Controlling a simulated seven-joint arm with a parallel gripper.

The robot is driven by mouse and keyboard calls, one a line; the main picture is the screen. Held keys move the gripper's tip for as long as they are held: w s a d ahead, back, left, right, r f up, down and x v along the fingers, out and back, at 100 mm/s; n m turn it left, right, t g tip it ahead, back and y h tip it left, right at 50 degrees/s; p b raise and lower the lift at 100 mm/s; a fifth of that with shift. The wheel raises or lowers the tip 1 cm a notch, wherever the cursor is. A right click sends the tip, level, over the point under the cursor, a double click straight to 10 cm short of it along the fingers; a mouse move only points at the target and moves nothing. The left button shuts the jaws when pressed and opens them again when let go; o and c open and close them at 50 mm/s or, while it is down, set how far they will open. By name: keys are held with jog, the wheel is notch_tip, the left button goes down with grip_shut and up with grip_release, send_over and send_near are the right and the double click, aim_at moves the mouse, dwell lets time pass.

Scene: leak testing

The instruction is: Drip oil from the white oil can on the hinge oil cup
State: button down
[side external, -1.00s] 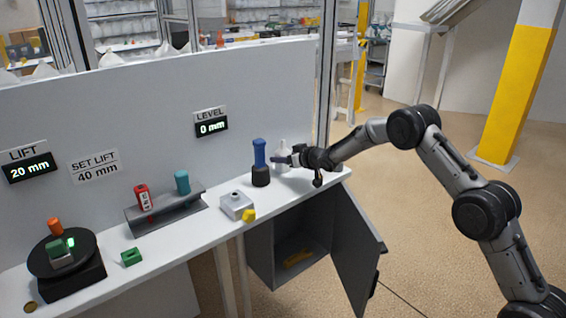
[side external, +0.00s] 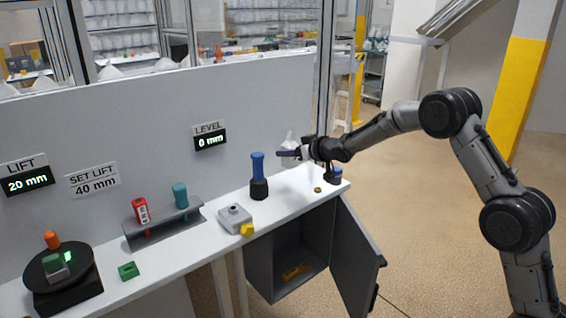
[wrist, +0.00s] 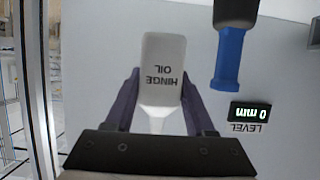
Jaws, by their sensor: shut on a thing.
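The white oil can (side external: 291,139) is in my gripper (side external: 288,152), above the right end of the bench. The wrist view shows the can (wrist: 164,60) between both dark fingers (wrist: 158,100), its label reading "HINGE OIL" upside down in the picture. My gripper is shut on the can's body. A small brass ring-like piece (side external: 318,190) lies on the bench near its right front edge, below and right of the can; I cannot tell for sure that it is the hinge oil cup.
A blue-handled tool in a black base (side external: 258,178) stands left of the can. A grey block (side external: 235,218) and yellow piece (side external: 247,230) are further left. The cabinet door (side external: 356,255) hangs open below.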

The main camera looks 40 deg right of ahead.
jog(key=a+v, duration=0.1)
jog(key=v, duration=0.9)
jog(key=shift+w+d+f+g+h, duration=0.25)
jog(key=shift+d+f+g+h, duration=0.35)
jog(key=shift+d+f, duration=0.9)
jog(key=shift+w+d+f+g+h, duration=0.3)
jog(key=shift+d+f+g, duration=0.75)
jog(key=shift+d, duration=0.75)
jog(key=shift+w+d+f+g+h, duration=0.2)
jog(key=shift+d+f+g+h, duration=0.4)
jog(key=shift+d+f, duration=0.9)
jog(key=shift+s+f+n+g+y, duration=0.4)
jog(key=shift+s+n+g, duration=0.25)
jog(key=shift+n, duration=0.25)
jog(key=shift+a, duration=0.1)
jog(key=g+h, duration=0.1)
jog(key=g, duration=0.1)
jog(key=s+n+g+h, duration=0.1)
jog(key=d+f+n+g+h, duration=0.1)
jog(key=g, duration=0.1)
jog(key=shift+s+f+g, duration=0.1)
jog(key=shift+s+g, duration=0.2)
jog(key=shift+s, duration=0.1)
jog(key=g, duration=0.1)
jog(key=g+h, duration=0.1)
jog(key=f+n+g+h, duration=0.1)
jog(key=shift+s+d+g, duration=0.2)
jog(key=shift+s+g, duration=0.05)
jog(key=shift+g, duration=0.15)
